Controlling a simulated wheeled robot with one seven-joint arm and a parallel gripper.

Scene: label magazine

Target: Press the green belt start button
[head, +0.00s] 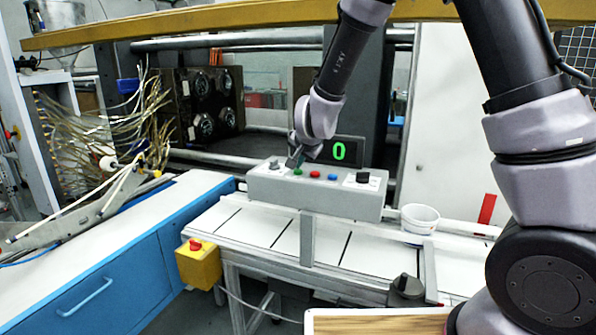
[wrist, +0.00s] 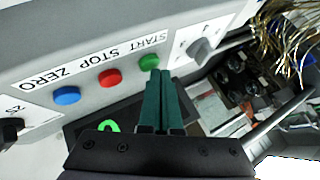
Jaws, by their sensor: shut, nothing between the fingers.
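The green start button (head: 298,171) sits on the top face of a grey control box (head: 330,203), left of a red and a blue button. In the wrist view the green button (wrist: 149,62) is by the word START, just beyond my fingertips. My gripper (wrist: 160,75) is shut, its two dark green fingers side by side and empty. In the head view my gripper (head: 293,160) is just above and left of the green button. The tips look very close to the button; I cannot tell whether they touch it.
The red button (head: 314,174) and blue button (head: 332,177) are close by. A dark knob (head: 363,177) is at the box's right and a grey knob (wrist: 198,51) is beside START. A display (head: 339,150) reads 0.

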